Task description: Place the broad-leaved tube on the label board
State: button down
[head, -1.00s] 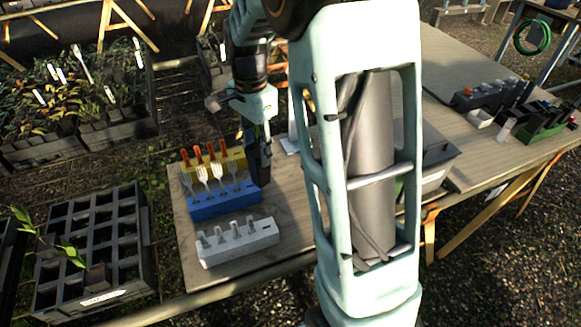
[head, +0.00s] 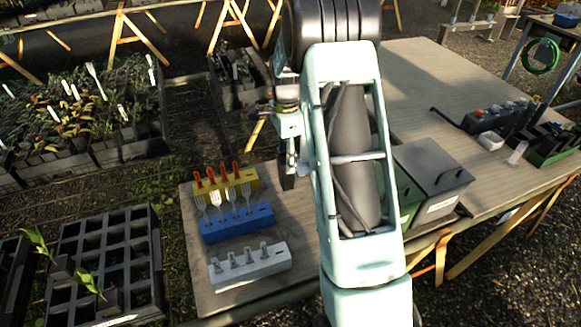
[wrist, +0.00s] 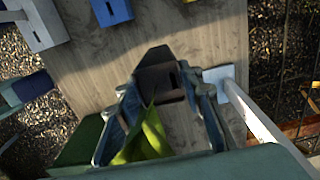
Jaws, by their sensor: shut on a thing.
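My gripper (wrist: 165,95) is shut on a dark tube (wrist: 163,78) with broad green leaves (wrist: 148,140), which point toward the wrist camera. In the head view my gripper (head: 288,165) hangs over the table, right of the yellow and blue blocks; the leaves cannot be made out there. A small white plate (wrist: 219,73) with a pale bar shows just right of the tube in the wrist view. I cannot tell whether it is the label board. It is hidden behind my arm in the head view.
Yellow (head: 247,181), blue (head: 237,222) and white (head: 250,265) blocks stand on the table's left end (head: 200,295). A grey lidded box (head: 432,175) stands right of my arm. A black crate (head: 108,258) holds leafy plants. Bare wood shows around the tube in the wrist view.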

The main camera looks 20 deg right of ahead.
jog(key=shift+w+d+f, duration=0.4)
jog(key=shift+f, duration=0.25)
jog(key=shift+w+d+f, duration=0.35)
jog(key=shift+w+f, duration=0.05)
jog(key=shift+f, duration=0.2)
jog(key=shift+w+d+f, duration=0.1)
jog(key=shift+f, duration=1.55)
jog(key=shift+f, duration=0.15)
jog(key=c, duration=1.3)
grip_release()
notch_tip(320, 180, up, 12)
jog(key=shift+r, duration=0.15)
